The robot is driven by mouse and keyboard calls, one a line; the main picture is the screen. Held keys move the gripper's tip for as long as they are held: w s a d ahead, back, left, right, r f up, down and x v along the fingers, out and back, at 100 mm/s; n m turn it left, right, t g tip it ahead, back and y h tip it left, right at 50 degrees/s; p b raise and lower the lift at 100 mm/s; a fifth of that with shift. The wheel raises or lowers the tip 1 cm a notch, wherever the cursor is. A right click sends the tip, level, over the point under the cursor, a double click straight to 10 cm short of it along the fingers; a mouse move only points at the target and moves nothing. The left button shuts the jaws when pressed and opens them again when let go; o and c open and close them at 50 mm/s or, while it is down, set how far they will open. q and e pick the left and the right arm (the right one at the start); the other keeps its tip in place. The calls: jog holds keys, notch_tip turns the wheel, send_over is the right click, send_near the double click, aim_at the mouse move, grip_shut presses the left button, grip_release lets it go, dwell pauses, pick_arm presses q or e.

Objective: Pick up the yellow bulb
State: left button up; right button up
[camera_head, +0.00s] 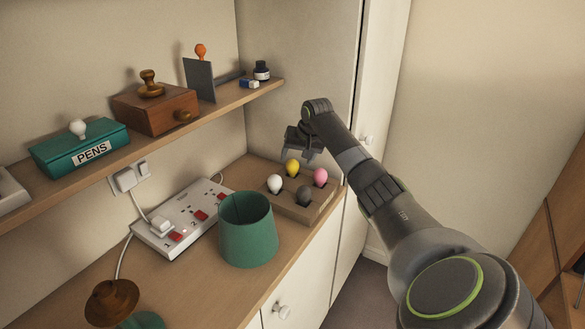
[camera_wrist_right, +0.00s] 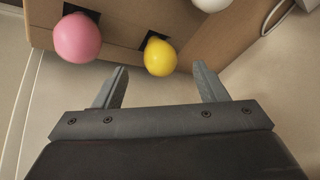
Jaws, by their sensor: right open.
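My right gripper (camera_head: 302,150) is open and empty, above and close to the yellow bulb. In the right wrist view the yellow bulb (camera_wrist_right: 160,57) lies just ahead of the gap between the open fingers (camera_wrist_right: 162,85), and the pink bulb (camera_wrist_right: 77,38) is to its left. My left gripper is not in view.
A green lampshade (camera_head: 248,230) stands in front of the holder, beside a white power strip (camera_head: 182,218). A shelf (camera_head: 220,107) with boxes and stamps runs along the wall above. A tall cabinet (camera_head: 377,90) stands behind my right arm.

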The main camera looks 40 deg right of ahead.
aim_at(295, 162)
jog(key=shift+p+x, duration=0.4)
jog(key=shift+x, duration=1.9)
jog(key=shift+w+d, duration=0.1)
jog(key=shift+c, duration=0.3)
jog(key=shift+r, duration=0.1)
jog(key=c, duration=1)
jog(key=shift+c, duration=0.2)
